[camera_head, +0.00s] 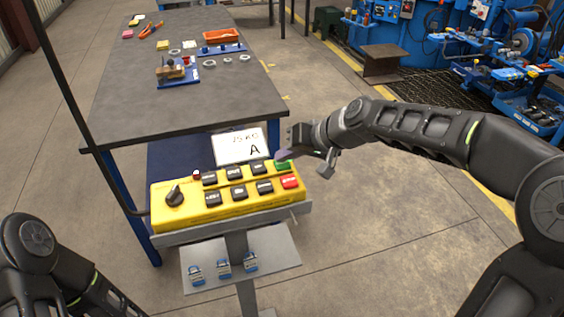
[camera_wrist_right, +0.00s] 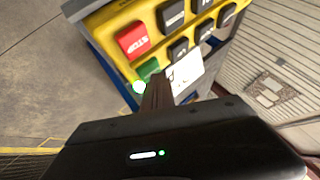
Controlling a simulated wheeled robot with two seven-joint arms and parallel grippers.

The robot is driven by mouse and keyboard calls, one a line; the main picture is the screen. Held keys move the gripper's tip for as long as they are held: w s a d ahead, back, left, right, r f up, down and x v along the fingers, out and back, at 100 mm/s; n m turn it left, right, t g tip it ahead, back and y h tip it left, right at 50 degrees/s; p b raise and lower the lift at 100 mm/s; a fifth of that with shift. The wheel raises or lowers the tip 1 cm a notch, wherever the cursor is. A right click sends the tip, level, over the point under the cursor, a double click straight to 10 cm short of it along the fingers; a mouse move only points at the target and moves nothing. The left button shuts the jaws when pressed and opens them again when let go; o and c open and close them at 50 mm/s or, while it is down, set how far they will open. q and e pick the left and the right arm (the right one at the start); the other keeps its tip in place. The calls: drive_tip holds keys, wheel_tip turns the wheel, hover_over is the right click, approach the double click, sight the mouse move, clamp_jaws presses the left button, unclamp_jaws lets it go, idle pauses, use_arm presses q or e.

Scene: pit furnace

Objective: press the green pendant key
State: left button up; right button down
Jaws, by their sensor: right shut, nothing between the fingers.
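The yellow pendant box (camera_head: 228,210) sits on a grey stand, with a black rotary knob at its left end and two rows of keys. The green pendant key (camera_head: 283,165) is at the right end of its far row, and it also shows in the right wrist view (camera_wrist_right: 149,69). My right gripper (camera_head: 284,156) is shut and empty, its tip right by the green key; I cannot tell whether it touches. In the right wrist view, the fingers (camera_wrist_right: 157,93) cover part of the area beside the key. My left gripper is out of view.
The red key (camera_head: 290,182) is beside the green one. A white card marked A (camera_head: 240,147) stands behind the box. A grey table (camera_head: 125,100) with small parts lies beyond. Blue machinery stands at the back right.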

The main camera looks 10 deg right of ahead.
sight(285, 165)
idle(0.4)
drive_tip(key=shift+r+p, duration=0.55)
drive_tip(key=shift+r, duration=0.25)
drive_tip(key=shift+r, duration=0.1)
drive_tip(key=shift+r+p, duration=1.7)
drive_tip(key=shift+r, duration=0.75)
